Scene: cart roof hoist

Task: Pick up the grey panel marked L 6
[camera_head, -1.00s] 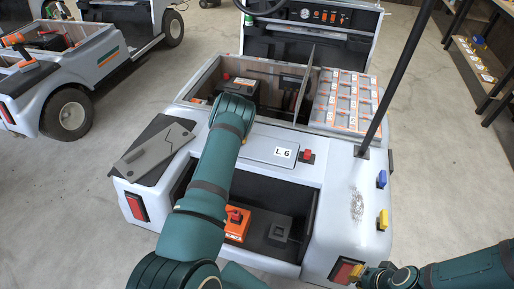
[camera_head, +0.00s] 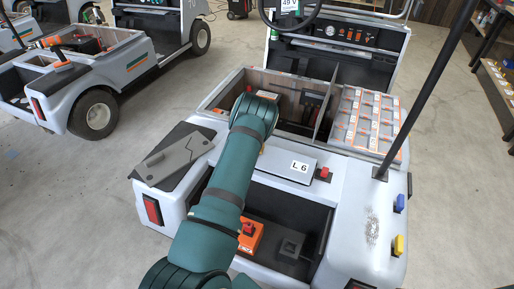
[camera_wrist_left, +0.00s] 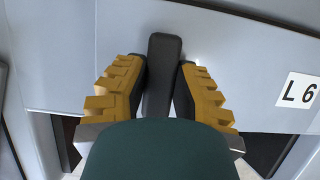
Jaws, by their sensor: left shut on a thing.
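The grey panel marked L 6 (camera_head: 280,158) lies on the white cart's rear deck, above the open bay. In the left wrist view the panel (camera_wrist_left: 225,70) fills much of the picture, with its label at the right. A dark upright handle (camera_wrist_left: 163,45) stands on it. My left gripper (camera_wrist_left: 162,80) has its yellow-backed jaws closed on both sides of this handle. In the head view my green left arm hides most of the gripper and the handle. My right gripper is out of view.
A red knob (camera_head: 323,173) sits just right of the panel. An orange box (camera_head: 247,238) is in the bay below. A loose grey plate (camera_head: 173,158) lies on the left of the deck. A black pole (camera_head: 420,95) rises at the right.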

